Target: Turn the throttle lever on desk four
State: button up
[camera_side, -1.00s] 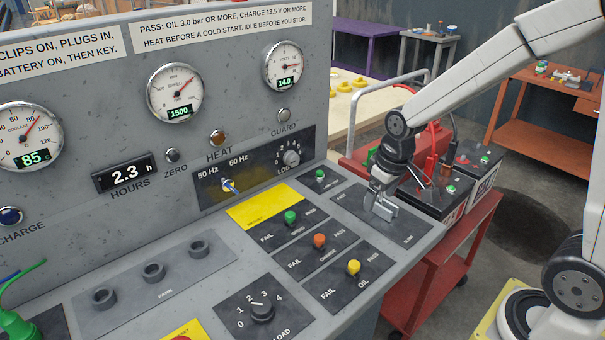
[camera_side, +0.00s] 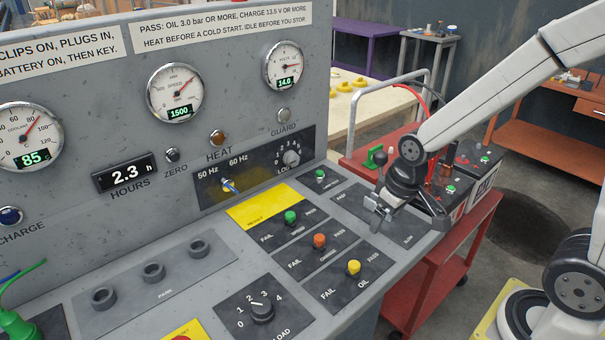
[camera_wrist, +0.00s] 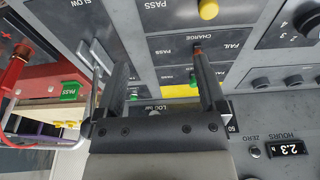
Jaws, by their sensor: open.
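The throttle plate (camera_side: 403,228), a dark panel marked SLOW, lies at the right end of the sloping desk. A pale metal rod (camera_wrist: 91,62) shows beside the left finger there. I cannot tell whether it touches. The speed gauge (camera_side: 175,94) reads 1500.
A load dial (camera_side: 262,312) is nearer the front. A red trolley (camera_side: 427,279) with batteries stands beyond the desk's right edge. The upright gauge panel borders the back.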

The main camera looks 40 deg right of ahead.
jog(key=w+d+r+g, duration=0.1)
jog(key=w+d+r, duration=0.3)
jog(key=w+d, duration=0.35)
notch_tip(320, 180, up, 4)
jog(key=g, duration=0.1)
send_over(381, 151)
jog(key=shift+d+r, duration=0.1)
jog(key=shift+r, duration=0.1)
jog(key=shift+f, duration=0.1)
jog(key=shift+f, duration=3.85)
grip_shut()
